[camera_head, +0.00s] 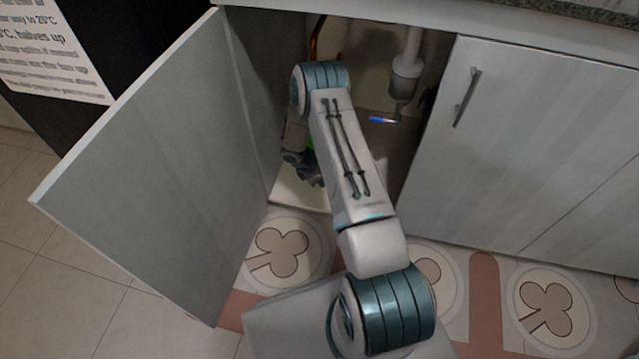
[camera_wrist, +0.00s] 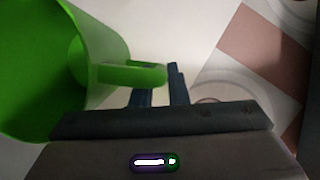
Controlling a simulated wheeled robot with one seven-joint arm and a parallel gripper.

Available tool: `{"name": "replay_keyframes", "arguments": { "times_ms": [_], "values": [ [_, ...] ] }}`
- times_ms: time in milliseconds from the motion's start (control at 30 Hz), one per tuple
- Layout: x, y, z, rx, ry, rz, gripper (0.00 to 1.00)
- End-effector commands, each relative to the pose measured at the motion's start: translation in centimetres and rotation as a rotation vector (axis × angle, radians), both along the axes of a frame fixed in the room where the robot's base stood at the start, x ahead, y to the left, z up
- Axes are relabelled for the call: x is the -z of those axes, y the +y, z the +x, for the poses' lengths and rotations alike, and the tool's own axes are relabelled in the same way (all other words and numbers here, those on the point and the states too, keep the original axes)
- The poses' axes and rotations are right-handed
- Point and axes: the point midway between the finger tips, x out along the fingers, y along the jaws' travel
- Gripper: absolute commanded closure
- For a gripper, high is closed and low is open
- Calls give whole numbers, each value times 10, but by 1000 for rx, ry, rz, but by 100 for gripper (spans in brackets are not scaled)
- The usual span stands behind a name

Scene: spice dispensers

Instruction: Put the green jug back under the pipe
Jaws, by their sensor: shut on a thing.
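The green jug (camera_wrist: 95,50) fills the left of the wrist view, its open mouth visible. My gripper (camera_wrist: 158,82) is shut on the jug's handle, with its dark fingers at the handle's outer end. In the head view only a small green patch of the jug (camera_head: 311,144) shows beside my forearm; the rest is hidden. My gripper is at the left side of the cabinet opening, mostly behind my arm. The white pipe (camera_head: 406,76) hangs down inside the cabinet, to the right of my gripper and jug. I cannot tell whether the jug touches the cabinet floor.
The left cabinet door (camera_head: 150,160) stands wide open, close to the left of my arm. The right door (camera_head: 520,150) is shut. A small blue item (camera_head: 381,119) is beside the pipe's lower end. The pale cabinet floor (camera_head: 300,194) shows bare near the front edge.

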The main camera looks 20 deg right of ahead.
Motion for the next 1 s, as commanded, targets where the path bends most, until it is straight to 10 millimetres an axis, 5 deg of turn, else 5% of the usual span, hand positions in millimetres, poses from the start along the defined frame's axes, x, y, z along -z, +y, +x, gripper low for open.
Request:
{"name": "replay_keyframes", "arguments": {
  "times_ms": [67,433,533,867,1000],
  "values": [
    [14,0,0,1,0,0,100],
    [16,-1,0,1,-1,-1,100],
    [15,-1,0,1,0,-1,64],
    [13,-1,0,1,0,0,64],
    [-2,4,0,-1,-2,0,64]
  ]
}}
